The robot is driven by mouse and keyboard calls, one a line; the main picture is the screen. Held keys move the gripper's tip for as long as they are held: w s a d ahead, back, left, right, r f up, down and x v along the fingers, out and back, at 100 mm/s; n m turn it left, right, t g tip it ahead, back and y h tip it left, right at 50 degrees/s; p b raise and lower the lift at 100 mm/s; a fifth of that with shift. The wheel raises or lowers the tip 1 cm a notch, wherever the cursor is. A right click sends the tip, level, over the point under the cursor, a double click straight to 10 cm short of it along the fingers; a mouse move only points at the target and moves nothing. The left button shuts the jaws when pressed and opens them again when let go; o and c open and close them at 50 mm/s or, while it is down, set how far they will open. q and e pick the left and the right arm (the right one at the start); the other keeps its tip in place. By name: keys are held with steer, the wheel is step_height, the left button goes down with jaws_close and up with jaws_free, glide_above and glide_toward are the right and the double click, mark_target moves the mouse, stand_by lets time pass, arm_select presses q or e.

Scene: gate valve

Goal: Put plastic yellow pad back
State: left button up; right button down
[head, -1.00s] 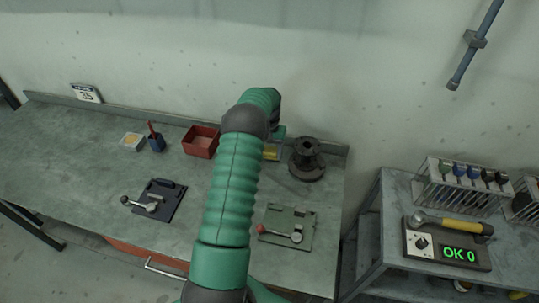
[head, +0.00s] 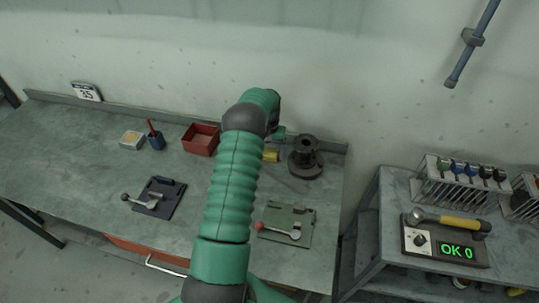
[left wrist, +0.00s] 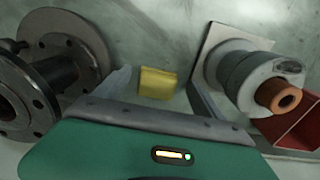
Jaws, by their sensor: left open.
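The yellow pad (head: 271,156) lies on the bench near the back wall, partly hidden by my left arm in the head view. In the left wrist view the yellow pad (left wrist: 157,84) lies beyond and between my spread fingertips, with a gap on each side. My left gripper (left wrist: 158,92) is open and empty. In the head view it is mostly hidden behind my own arm. My right gripper is in neither view.
A dark flanged spool (head: 306,158) stands right of the pad. A grey cylinder with a copper tip (left wrist: 252,80) and a red bin (head: 201,139) are on its other side. A green clamp plate (head: 287,224) lies in front.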

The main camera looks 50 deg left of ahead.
mark_target(270, 156)
arm_select(q)
step_height(270, 156, up, 11)
steer(key=b, duration=0.1)
steer(key=shift+d+f, duration=0.15)
steer(key=shift+d, duration=0.05)
